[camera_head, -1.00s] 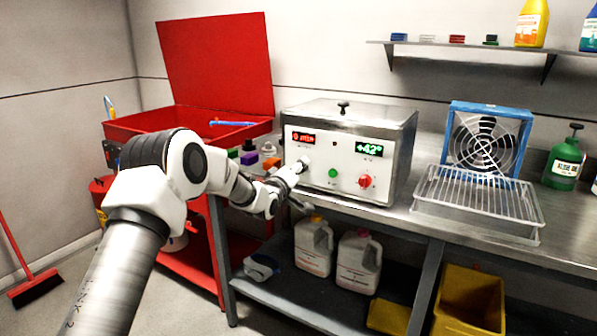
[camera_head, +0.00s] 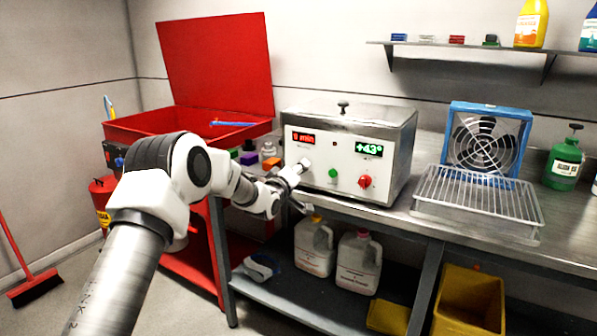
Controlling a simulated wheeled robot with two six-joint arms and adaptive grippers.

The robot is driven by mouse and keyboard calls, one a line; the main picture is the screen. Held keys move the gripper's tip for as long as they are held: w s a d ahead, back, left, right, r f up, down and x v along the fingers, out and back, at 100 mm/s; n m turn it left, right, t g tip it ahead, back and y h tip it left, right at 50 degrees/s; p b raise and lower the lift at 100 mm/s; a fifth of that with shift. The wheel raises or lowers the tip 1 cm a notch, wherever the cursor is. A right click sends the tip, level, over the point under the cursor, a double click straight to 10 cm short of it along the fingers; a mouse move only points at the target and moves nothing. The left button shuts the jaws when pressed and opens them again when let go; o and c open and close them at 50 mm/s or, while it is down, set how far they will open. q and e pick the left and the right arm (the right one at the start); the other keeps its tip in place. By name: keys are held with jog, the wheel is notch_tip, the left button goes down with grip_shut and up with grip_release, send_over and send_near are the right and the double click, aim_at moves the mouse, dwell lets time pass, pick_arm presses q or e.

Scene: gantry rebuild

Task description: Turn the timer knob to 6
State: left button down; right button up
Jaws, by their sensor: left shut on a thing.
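The steel ultrasonic-type box (camera_head: 350,130) with a white front panel stands on the steel bench. A red display (camera_head: 303,138) at the panel's upper left shows a digit and "min"; the digit is too small to read surely. The pale timer knob (camera_head: 306,162) sits below that display, mostly hidden by my gripper. My left gripper (camera_head: 300,168) reaches it from the left and is shut on it. The knob's pointer and scale cannot be read. My right gripper is not in view.
The panel also has a green display (camera_head: 369,149), a green button (camera_head: 333,173) and a red knob (camera_head: 365,182). A wire rack (camera_head: 480,195) and blue fan (camera_head: 487,108) stand to the right.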

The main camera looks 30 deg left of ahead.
pick_arm(q)
jog(key=m+h+b, duration=0.1)
jog(key=m, duration=0.7)
jog(key=m+h+b, duration=0.1)
jog(key=m, duration=0.7)
jog(key=m+t+b, duration=0.1)
jog(key=m, duration=0.7)
jog(key=shift+a+m+h+b, duration=0.1)
jog(key=shift+m+h+b, duration=0.2)
jog(key=shift+m+h, duration=0.1)
jog(key=shift+f, duration=0.1)
jog(key=c, duration=0.8)
grip_release()
jog(key=shift+s, duration=0.1)
jog(key=s, duration=0.7)
jog(key=s+a+f, duration=0.1)
jog(key=s, duration=0.3)
jog(key=shift+s+f, duration=0.1)
jog(key=shift+s, duration=0.2)
